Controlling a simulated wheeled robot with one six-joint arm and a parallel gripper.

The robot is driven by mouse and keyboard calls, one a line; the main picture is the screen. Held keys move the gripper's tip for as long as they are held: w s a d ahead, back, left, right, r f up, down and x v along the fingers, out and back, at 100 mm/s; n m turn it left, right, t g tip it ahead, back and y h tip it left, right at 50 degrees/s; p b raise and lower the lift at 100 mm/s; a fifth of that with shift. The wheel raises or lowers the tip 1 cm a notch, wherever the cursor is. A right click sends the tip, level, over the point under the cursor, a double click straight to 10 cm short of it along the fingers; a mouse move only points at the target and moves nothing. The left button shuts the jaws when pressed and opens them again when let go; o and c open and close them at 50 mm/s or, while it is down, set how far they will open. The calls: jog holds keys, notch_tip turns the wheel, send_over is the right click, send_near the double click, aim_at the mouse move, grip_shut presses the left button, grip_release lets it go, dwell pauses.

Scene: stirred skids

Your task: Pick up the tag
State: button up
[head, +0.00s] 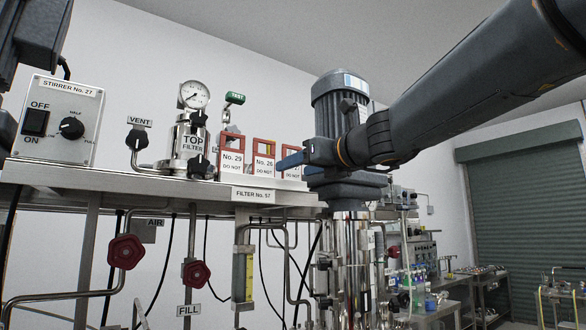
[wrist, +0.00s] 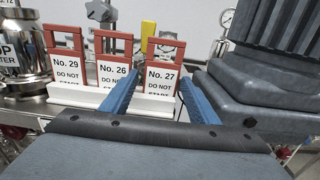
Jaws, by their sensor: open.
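Three red-framed tags with white labels stand upright in a row on a white holder (wrist: 90,98). In the wrist view they are No. 29 (wrist: 67,68), No. 26 (wrist: 113,72) and No. 27 (wrist: 161,77), left to right. The head view shows No. 29 (head: 232,159) and No. 26 (head: 264,161); the third tag (head: 293,168) is partly hidden behind my gripper. My gripper (wrist: 158,75) is open and empty, its blue fingers pointing at the tags. In the wrist picture its fingertips flank No. 27; I cannot tell how deep they reach.
The holder stands on a steel shelf (head: 150,178). A large grey motor (head: 340,100) is close to the right of my gripper. A steel filter vessel (head: 187,140) with a gauge is left of the tags. A yellow part (wrist: 148,34) rises behind them.

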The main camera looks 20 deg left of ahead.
aim_at(293, 169)
jog(key=shift+p+x, duration=0.5)
jog(key=shift+x, duration=1.35)
jog(key=shift+d+f, duration=0.1)
jog(key=c, duration=0.9)
